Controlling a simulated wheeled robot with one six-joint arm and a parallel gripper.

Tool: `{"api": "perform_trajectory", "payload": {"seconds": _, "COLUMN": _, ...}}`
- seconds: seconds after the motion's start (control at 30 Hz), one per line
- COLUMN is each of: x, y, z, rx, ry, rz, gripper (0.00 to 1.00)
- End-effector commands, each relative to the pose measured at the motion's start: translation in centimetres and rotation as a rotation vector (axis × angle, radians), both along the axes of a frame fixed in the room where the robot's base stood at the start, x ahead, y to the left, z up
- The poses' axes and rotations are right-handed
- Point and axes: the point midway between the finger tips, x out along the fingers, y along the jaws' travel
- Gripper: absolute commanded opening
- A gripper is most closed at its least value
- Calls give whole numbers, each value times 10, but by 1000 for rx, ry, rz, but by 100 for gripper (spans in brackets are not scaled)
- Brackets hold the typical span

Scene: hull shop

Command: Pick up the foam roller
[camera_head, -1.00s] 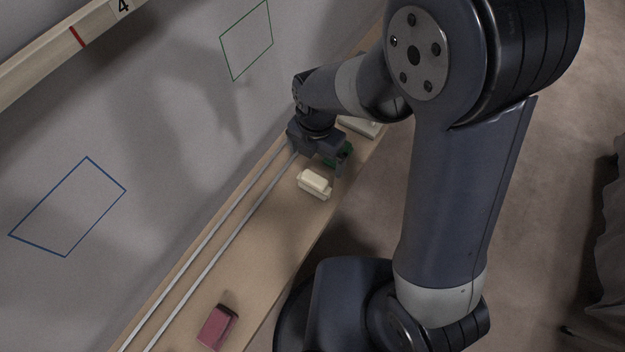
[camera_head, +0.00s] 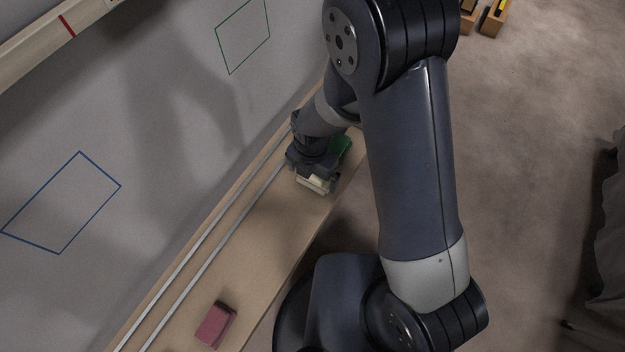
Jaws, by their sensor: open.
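A small cream object (camera_head: 314,187), which looks like the foam roller, lies on the wooden ledge near its far end. My gripper (camera_head: 317,177) is open and right over it, hiding most of its top. Whether the fingers touch it cannot be told. A green object (camera_head: 342,145) lies just behind my gripper, partly hidden by it.
A pink block with a dark edge (camera_head: 215,326) lies on the near part of the ledge (camera_head: 255,255). Two metal rails (camera_head: 215,234) run along the wall side. The wall bears blue (camera_head: 120,186) and green outlines. Between pink block and gripper the ledge is clear.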

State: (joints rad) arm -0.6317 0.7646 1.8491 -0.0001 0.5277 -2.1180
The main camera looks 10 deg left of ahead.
Motion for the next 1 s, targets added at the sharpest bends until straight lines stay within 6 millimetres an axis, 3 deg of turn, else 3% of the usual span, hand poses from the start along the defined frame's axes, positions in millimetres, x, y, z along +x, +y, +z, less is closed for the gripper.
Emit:
{"api": "perform_trajectory", "payload": {"seconds": 0.17, "x": 0, "y": 0, "z": 0, "rx": 0, "ry": 0, "rz": -1, "gripper": 100}}
{"api": "perform_trajectory", "payload": {"seconds": 0.63, "x": 0, "y": 0, "z": 0, "rx": 0, "ry": 0, "rz": -1, "gripper": 62}}
{"api": "perform_trajectory", "payload": {"seconds": 0.87, "x": 0, "y": 0, "z": 1, "rx": 1, "ry": 0, "rz": -1, "gripper": 62}}
{"api": "perform_trajectory", "payload": {"seconds": 1.0, "x": 1, "y": 0, "z": 12, "rx": 1, "ry": -2, "rz": -1, "gripper": 62}}
